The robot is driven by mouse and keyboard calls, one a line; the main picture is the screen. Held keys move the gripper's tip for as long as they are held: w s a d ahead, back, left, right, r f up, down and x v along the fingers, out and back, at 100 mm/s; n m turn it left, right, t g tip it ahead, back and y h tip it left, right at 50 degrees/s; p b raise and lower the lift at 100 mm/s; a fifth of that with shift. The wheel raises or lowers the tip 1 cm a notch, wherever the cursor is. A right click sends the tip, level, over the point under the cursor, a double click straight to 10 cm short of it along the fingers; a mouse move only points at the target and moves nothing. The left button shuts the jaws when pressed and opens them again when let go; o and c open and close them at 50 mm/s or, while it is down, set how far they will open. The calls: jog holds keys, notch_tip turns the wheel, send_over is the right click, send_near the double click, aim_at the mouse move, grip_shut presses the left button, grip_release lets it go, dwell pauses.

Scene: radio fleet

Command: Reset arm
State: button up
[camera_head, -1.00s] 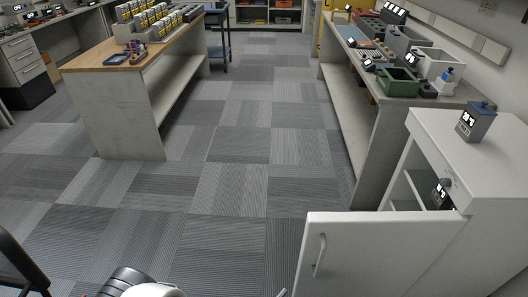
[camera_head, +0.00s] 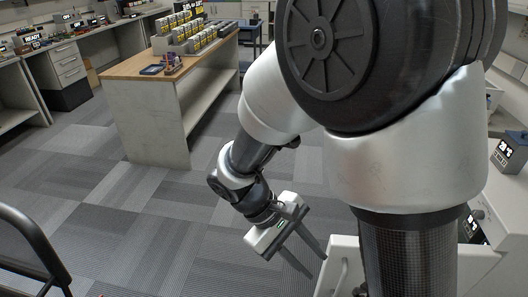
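My arm rises large in the right half of the head view and bends down to my gripper (camera_head: 303,252), which is over the carpet left of the open cabinet door (camera_head: 343,268). Its two dark fingers stand apart and point down to the right. Nothing shows between them. My arm hides much of the white cabinet (camera_head: 507,215) and most of the right-hand bench.
A wood-topped bench (camera_head: 137,68) with rows of devices stands at the back left. A display device (camera_head: 510,152) sits on the cabinet top. A dark metal frame (camera_head: 35,240) is at the lower left. The carpet (camera_head: 130,200) between is clear.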

jog(key=s+d+r+m+t+y+p, duration=0.1)
jog(key=r+p, duration=0.5)
jog(key=r, duration=0.6)
jog(key=d+r+m+t+y+p, duration=0.2)
jog(key=r+m+t+y+p, duration=0.2)
jog(key=r, duration=0.8)
jog(key=s+d+r+m+t+y+p, duration=0.1)
jog(key=r+m+t+y+p, duration=0.1)
jog(key=r+p, duration=0.6)
notch_tip(320, 180, up, 5)
jog(key=shift+s+d+f+m+t+p, duration=0.15)
jog(key=shift+s+d+m+t+p, duration=0.15)
jog(key=shift+m, duration=0.2)
